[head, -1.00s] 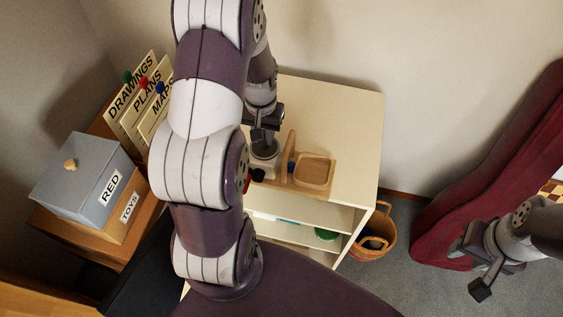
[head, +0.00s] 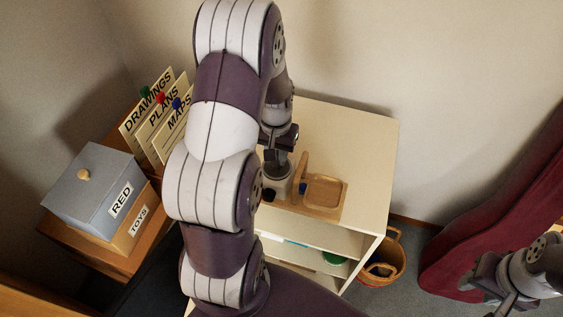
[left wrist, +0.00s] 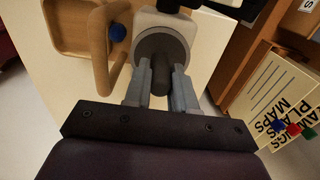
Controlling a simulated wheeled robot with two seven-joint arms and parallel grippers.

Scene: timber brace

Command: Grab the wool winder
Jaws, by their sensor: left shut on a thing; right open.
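The wool winder, as I take it, is a pale body with a grey round top and a dark upright peg. It stands on the cream shelf unit (head: 365,140), partly hidden by my left arm in the head view (head: 277,183). The left wrist view shows its pale body (left wrist: 160,22) close up. My left gripper (head: 280,152) points down at it, and in the left wrist view its fingers (left wrist: 160,80) are shut on the dark peg. My right gripper (head: 492,292) is open and empty at lower right, partly cut off by the frame edge.
A wooden tray with an upright handle (head: 325,192) and a blue knob sits close beside the winder. Left are a grey RED box (head: 90,190), a TOYS box (head: 132,228) and upright cards (head: 165,115). A basket (head: 385,262) stands right of the shelf unit.

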